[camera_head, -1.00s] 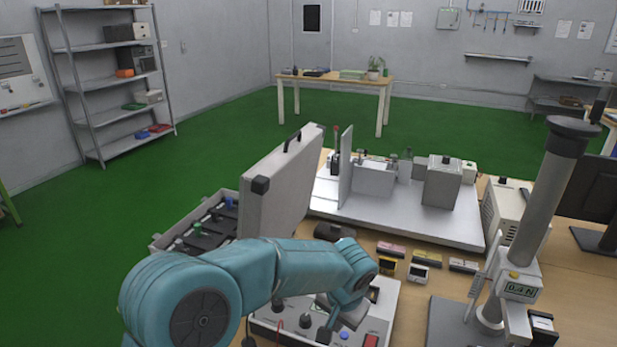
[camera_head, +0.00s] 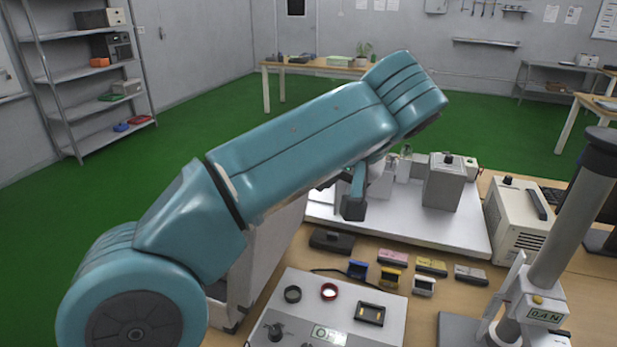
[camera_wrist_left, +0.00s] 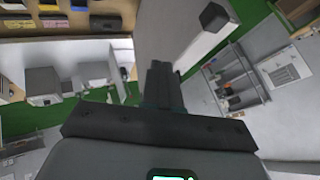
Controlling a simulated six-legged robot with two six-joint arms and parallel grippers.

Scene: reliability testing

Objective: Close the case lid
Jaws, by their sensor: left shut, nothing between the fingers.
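The grey case lid (camera_head: 268,262) stands raised, and my left arm covers most of it in the head view. In the left wrist view the lid is a pale panel (camera_wrist_left: 178,35) with a black corner piece (camera_wrist_left: 214,17). My left gripper (camera_head: 353,207) is shut and empty, pointing down to the right of the lid in the head view. In the wrist view its dark fingers (camera_wrist_left: 160,82) overlap the panel's edge; I cannot tell whether they touch it. My right gripper is not in view.
A panel with knobs (camera_head: 385,310) lies in front on the table. Small coloured blocks (camera_head: 393,257) lie beyond it. A white platform (camera_head: 445,230) with grey boxes stands behind, and a force-gauge stand (camera_head: 545,310) is at the right.

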